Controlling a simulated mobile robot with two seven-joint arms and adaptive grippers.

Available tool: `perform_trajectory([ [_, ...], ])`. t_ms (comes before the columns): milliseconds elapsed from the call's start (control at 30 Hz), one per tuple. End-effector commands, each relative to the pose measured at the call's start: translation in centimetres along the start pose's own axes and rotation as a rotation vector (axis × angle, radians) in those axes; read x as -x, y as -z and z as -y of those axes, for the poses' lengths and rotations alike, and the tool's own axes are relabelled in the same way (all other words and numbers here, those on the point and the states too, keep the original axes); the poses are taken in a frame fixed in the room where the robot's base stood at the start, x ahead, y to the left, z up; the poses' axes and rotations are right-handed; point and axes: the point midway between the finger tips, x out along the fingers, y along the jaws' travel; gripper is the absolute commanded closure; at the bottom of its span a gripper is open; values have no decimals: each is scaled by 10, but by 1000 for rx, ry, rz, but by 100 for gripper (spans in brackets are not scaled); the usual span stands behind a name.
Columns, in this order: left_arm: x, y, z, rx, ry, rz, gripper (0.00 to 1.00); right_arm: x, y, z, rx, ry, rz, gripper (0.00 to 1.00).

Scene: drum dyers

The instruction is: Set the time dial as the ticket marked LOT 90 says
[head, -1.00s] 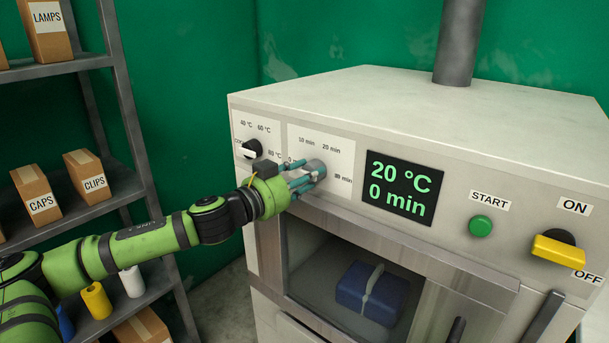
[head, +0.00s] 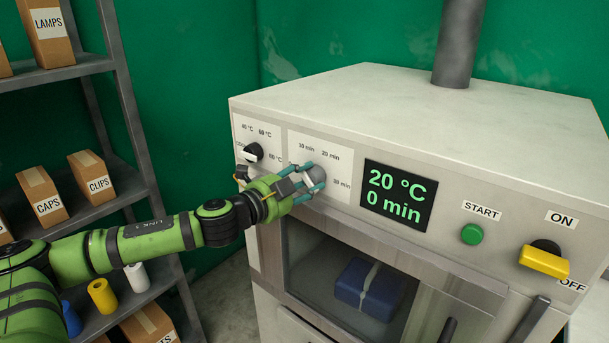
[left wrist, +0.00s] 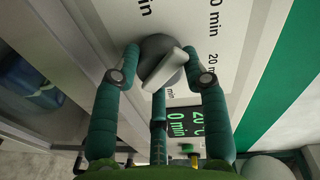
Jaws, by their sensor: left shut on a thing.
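The grey time dial (head: 316,174) sits on a white panel marked 10, 20 and 30 min; another mark at its left is partly covered. My left gripper (head: 306,184) comes from the lower left and is shut on the dial. In the left wrist view the fingers (left wrist: 161,55) lie on both sides of the dial's round body, and its light raised bar (left wrist: 166,69) stands between them, slanted. The display (head: 398,196) reads 20 °C and 0 min. The LOT 90 ticket is in none of the views. My right gripper is not in view.
The temperature dial (head: 252,152) is close left of my gripper. The green START button (head: 471,234) and yellow ON/OFF switch (head: 544,259) are further right. Behind the window below lies a blue bundle (head: 368,288). A shelf (head: 130,190) with boxes stands left.

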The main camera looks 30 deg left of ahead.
Motion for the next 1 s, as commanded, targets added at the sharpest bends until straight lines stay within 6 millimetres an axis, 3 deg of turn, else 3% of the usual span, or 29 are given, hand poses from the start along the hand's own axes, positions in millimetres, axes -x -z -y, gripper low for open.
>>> perform_trajectory([
  [400,0,1,3,-179,-3,14,89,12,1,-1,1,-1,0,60],
  [933,0,1,2,-200,-3,16,89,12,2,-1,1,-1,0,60],
  [967,0,1,2,-200,-3,16,52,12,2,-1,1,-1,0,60],
  [1000,0,1,2,-200,-3,16,36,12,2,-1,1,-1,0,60],
])
